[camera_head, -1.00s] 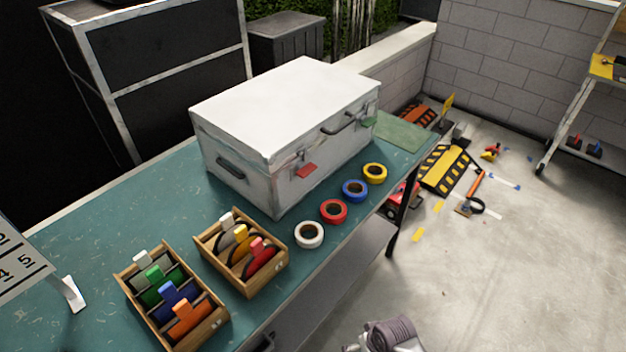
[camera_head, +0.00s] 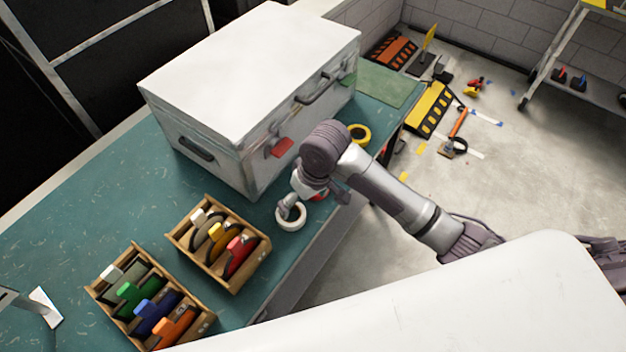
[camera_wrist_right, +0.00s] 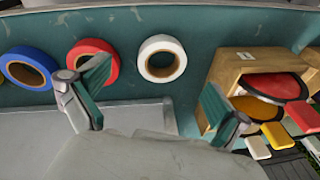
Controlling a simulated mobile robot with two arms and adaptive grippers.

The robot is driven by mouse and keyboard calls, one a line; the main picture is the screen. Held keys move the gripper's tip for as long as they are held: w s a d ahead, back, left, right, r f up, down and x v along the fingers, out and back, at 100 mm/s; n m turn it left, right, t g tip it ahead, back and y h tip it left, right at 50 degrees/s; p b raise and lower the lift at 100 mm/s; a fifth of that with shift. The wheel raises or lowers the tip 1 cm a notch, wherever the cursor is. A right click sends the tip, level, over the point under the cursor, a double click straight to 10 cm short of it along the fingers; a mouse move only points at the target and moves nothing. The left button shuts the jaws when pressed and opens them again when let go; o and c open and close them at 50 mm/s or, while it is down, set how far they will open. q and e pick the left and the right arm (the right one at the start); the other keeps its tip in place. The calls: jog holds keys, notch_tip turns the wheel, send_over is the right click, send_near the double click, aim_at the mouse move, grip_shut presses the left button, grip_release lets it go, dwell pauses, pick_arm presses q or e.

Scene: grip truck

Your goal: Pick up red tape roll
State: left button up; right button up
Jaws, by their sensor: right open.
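The red tape roll (camera_wrist_right: 92,44) lies flat on the teal bench top, between the blue roll and the white roll. In the head view only a sliver of the red roll (camera_head: 319,197) shows under my right gripper. My right gripper (camera_head: 314,202) is open and empty, above the rolls at the bench's front edge. In the wrist view its fingers (camera_wrist_right: 155,92) are spread wide; one overlaps the lower part of the red roll, and the white tape roll (camera_wrist_right: 161,41) shows in the gap between them.
A blue tape roll (camera_wrist_right: 28,51) is beside the red one; a yellow roll (camera_head: 361,127) lies farther along. A large white metal case (camera_head: 246,75) stands behind the rolls. Two wooden boxes (camera_head: 245,283) with coloured items stand to the left. The floor right of the bench is mostly open.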

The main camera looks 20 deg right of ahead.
jog(key=w+d+r+m+g+h, duration=0.1)
jog(key=w+d+r+h, duration=0.1)
jog(key=w+d+r, duration=0.55)
jog(key=f, duration=0.3)
jog(key=w+a+f+p, duration=0.1)
jog(key=f, duration=0.2)
jog(key=a+f, duration=0.1)
jog(key=f, duration=0.2)
jog(key=shift+w+p, duration=0.35)
jog(key=shift+w, duration=0.05)
jog(key=f, duration=0.1)
jog(key=f+p, duration=0.1)
jog(key=f, duration=0.2)
jog(key=shift+s+a+f+p, duration=0.1)
jog(key=shift+s+f+p, duration=0.15)
jog(key=shift+f+p, duration=0.15)
jog(key=shift+f, duration=0.25)
pick_arm(q)
jog(key=r, duration=0.1)
jog(key=s+r, duration=0.1)
jog(key=r, duration=0.1)
jog(key=shift+r, duration=0.15)
pick_arm(e)
jog(key=c, duration=1.2)
